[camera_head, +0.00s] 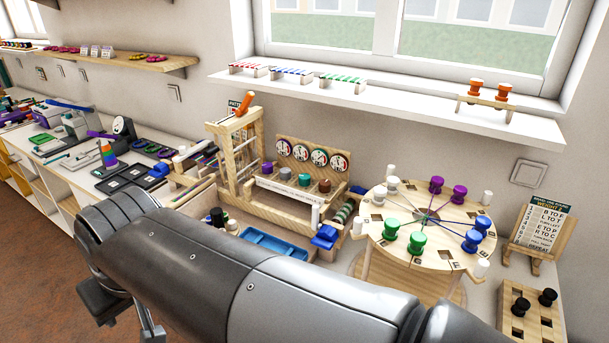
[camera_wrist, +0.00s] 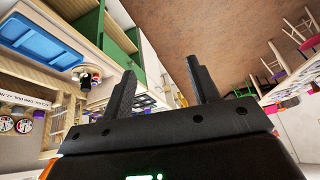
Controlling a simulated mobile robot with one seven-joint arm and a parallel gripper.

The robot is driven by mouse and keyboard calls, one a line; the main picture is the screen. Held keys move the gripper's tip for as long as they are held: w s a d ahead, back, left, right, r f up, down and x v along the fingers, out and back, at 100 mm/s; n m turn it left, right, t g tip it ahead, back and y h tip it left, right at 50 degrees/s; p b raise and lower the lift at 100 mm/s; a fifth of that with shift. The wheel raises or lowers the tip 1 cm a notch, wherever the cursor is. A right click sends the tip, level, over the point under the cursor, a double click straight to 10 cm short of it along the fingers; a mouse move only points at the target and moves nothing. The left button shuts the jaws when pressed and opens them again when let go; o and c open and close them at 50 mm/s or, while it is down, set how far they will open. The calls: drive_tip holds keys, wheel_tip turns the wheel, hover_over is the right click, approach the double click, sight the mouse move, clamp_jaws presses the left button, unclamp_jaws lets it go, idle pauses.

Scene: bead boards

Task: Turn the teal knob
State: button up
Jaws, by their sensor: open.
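The teal knob (camera_head: 304,179) is small and round. It stands in a row of knobs on a wooden stand, below a board of round dials (camera_head: 313,156), in the middle of the head view. A purple knob (camera_head: 267,168), a grey knob (camera_head: 285,173) and a brown knob (camera_head: 325,185) share the row. My gripper (camera_wrist: 161,65) is open and empty in the wrist view, its fingers apart and away from the knobs. It is out of sight in the head view. I cannot make out the teal knob in the wrist view.
A round wooden table (camera_head: 385,225) with coloured spools stands right of the dial stand. A blue tray (camera_head: 273,245) lies in front of it. A wooden frame (camera_head: 238,150) rises at its left. My arm covers the head view's foreground. Brown floor (camera_wrist: 235,40) shows beyond my fingers.

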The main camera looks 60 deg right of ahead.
drive_tip(key=w+d+r+m+g, duration=0.1)
drive_tip(key=w+d+r+m, duration=0.45)
drive_tip(key=w+d, duration=0.4)
drive_tip(key=m+g, duration=0.4)
drive_tip(key=m, duration=1.3)
hover_over(304, 176)
wheel_tip(304, 176, down, 6)
drive_tip(key=f, duration=0.1)
wheel_tip(304, 176, down, 10)
drive_tip(key=shift+d+r, duration=0.1)
drive_tip(key=shift+r, duration=0.05)
drive_tip(key=c, duration=1)
drive_tip(key=shift+o, duration=0.2)
